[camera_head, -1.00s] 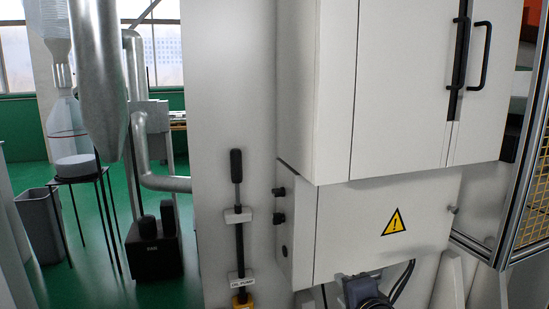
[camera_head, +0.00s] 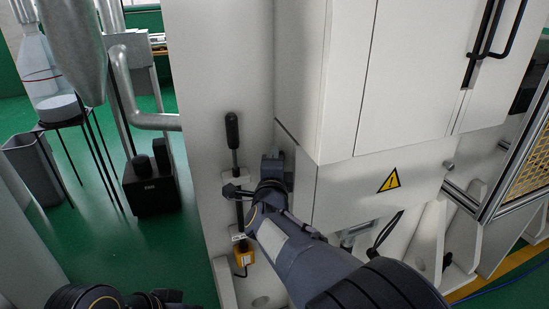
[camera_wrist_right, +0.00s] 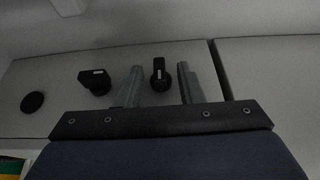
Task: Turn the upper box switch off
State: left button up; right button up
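The upper box switch (camera_wrist_right: 159,70) is a small black knob with a pale mark on the grey box side in the right wrist view. The lower black switch (camera_wrist_right: 94,82) is to its left. My right gripper (camera_wrist_right: 160,84) is open, one finger on each side of the upper switch; I cannot tell whether they touch it. In the head view my right gripper (camera_head: 273,166) is at the left side of the lower box (camera_head: 345,190) and hides both switches. Dark parts at the bottom left seem to be my left arm; its fingers cannot be made out.
A round black fitting (camera_wrist_right: 32,102) is further left on the same face. A black-handled lever (camera_head: 232,130) stands on the panel left of the box. The large cabinet (camera_head: 405,75) overhangs above. A warning sign (camera_head: 388,180) is on the box front.

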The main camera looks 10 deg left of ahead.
jog(key=shift+w, duration=0.35)
